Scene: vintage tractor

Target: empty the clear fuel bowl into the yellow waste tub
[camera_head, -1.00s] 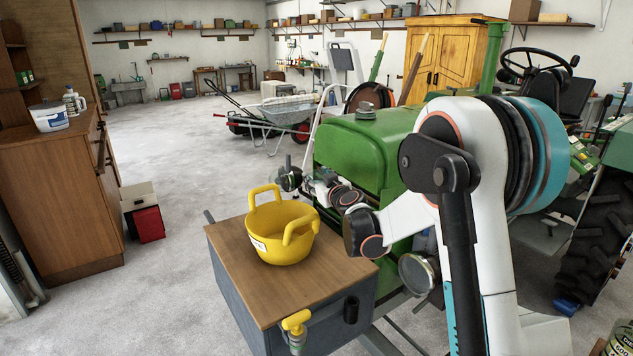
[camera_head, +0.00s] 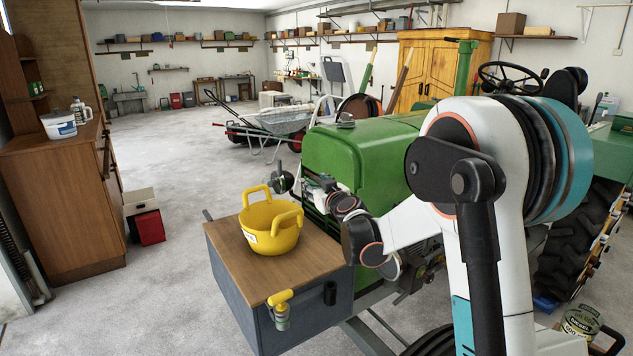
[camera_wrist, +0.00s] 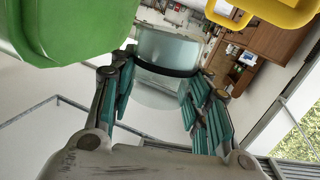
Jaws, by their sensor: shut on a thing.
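The clear fuel bowl (camera_wrist: 168,48) is between my fingers in the wrist view, a pale, see-through cylinder with a dark rim band. I cannot tell how much liquid is in it. My gripper (camera_wrist: 162,78) is shut on it. In the head view my gripper (camera_head: 318,184) is small, beside the tractor's green nose and to the upper right of the tub; the bowl cannot be made out there. The yellow waste tub (camera_head: 268,240) stands upright on the wooden-topped bench, its two handles raised. Part of it shows at the wrist view's top right (camera_wrist: 262,10).
The bench (camera_head: 238,262) has a yellow-handled tool (camera_head: 279,305) at its front edge. The green tractor (camera_head: 355,150) stands close to my arm. A wooden cabinet (camera_head: 60,200) is at the left, a wheelbarrow (camera_head: 285,122) behind.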

